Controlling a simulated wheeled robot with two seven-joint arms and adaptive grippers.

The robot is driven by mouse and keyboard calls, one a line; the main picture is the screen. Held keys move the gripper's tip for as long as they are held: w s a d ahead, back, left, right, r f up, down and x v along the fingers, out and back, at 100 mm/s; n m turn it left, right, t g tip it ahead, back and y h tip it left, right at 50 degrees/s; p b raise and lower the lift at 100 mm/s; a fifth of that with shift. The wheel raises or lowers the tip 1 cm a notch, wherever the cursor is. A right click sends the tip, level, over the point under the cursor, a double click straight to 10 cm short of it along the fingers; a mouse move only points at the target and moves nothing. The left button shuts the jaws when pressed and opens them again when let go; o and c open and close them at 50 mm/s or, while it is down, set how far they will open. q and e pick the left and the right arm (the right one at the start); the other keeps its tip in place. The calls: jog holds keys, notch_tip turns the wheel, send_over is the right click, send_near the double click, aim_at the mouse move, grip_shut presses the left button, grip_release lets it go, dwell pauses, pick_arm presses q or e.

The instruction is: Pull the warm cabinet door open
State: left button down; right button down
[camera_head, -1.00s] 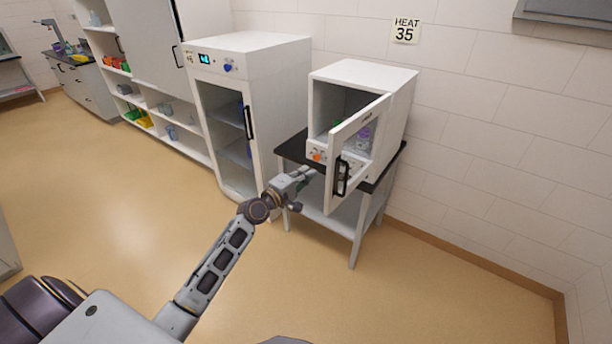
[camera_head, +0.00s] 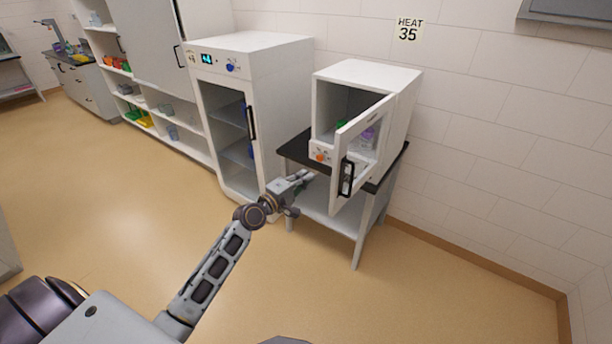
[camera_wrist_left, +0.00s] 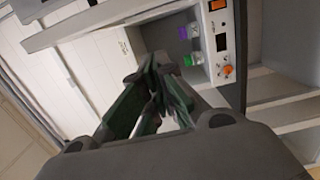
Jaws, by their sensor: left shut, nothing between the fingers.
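The warm cabinet (camera_head: 400,92) is a small white box on a black-topped stand, below a "HEAT 35" sign. Its white framed door (camera_head: 362,130) stands open, swung out toward the front, with a black handle (camera_head: 346,178) on its outer face. A green item and a purple item show inside; the purple one (camera_wrist_left: 183,33) and the green one (camera_wrist_left: 190,61) also show in the left wrist view. My left gripper (camera_head: 308,176) is shut and empty, left of the door and apart from the handle. In the wrist view its fingers (camera_wrist_left: 158,75) come together. My right gripper is not in view.
The stand's black top (camera_head: 298,150) and legs are beside the gripper. A taller white cabinet (camera_head: 262,55) with a glass door and black handle is just left. White shelves stand farther left. The tan floor (camera_head: 420,300) in front is clear.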

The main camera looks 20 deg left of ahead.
pick_arm(q)
jog(key=s, duration=0.7)
jog(key=shift+d+b, duration=0.35)
jog(key=shift+b, duration=0.1)
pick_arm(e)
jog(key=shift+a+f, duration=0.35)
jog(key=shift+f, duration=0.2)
pick_arm(q)
jog(key=shift+s, duration=0.1)
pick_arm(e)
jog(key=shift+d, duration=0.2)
pick_arm(q)
jog(key=shift+m, duration=0.3)
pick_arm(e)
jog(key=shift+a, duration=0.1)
